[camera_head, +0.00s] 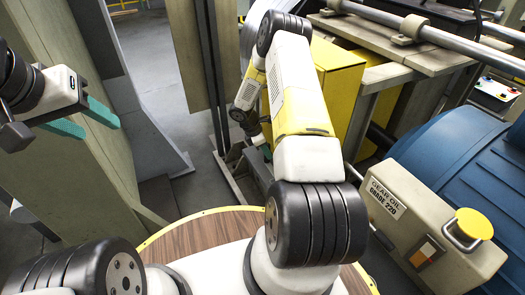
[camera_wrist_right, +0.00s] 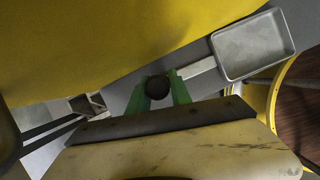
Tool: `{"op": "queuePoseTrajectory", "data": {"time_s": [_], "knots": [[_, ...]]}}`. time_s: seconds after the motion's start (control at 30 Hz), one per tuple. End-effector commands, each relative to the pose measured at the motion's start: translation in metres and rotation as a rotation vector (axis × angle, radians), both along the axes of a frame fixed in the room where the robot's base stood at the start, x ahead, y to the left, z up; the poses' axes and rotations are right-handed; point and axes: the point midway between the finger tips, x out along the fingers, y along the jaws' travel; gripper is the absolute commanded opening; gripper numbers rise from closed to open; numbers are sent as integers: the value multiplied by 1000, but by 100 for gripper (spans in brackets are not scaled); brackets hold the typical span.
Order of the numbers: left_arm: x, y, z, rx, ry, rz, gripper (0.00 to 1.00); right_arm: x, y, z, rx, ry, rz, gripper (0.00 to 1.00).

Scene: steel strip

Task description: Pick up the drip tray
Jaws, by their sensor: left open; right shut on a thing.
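The drip tray (camera_wrist_right: 254,46) is a shallow grey metal pan at the upper right of the right wrist view. A straight light handle runs from it towards my right gripper (camera_wrist_right: 158,88). The green fingers are shut around the handle's end, with a round dark knob between them. How the knob joins the handle is partly hidden. In the head view my right gripper is mostly hidden by my arm, beside the yellow machine housing, and I cannot make out the tray there. My left gripper (camera_head: 82,120) is open and empty at the upper left, its two green fingers apart.
The yellow housing (camera_head: 338,75) stands close by my right forearm and fills the upper left of the wrist view. A beige gear-oil can (camera_head: 425,225) and a blue drum (camera_head: 450,155) are at right. A pale post (camera_head: 60,160) stands behind my left gripper.

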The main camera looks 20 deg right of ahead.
Motion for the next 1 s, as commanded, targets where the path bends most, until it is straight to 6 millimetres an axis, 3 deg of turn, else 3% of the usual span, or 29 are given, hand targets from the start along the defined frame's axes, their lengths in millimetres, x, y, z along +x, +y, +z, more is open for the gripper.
{"op": "queuePoseTrajectory", "data": {"time_s": [0.27, 0.53, 1.0], "knots": [[0, 0, 0, 0, 0, 0, 50, 1, 0, 5, -1, -1, -1, 0], [0, 0, 0, 0, 0, 0, 50, 1, 0, 39, -1, -4, 0, 0], [0, 0, 0, 0, 0, 0, 50, -105, 35, 46, -1, 3, 4, 0]]}}
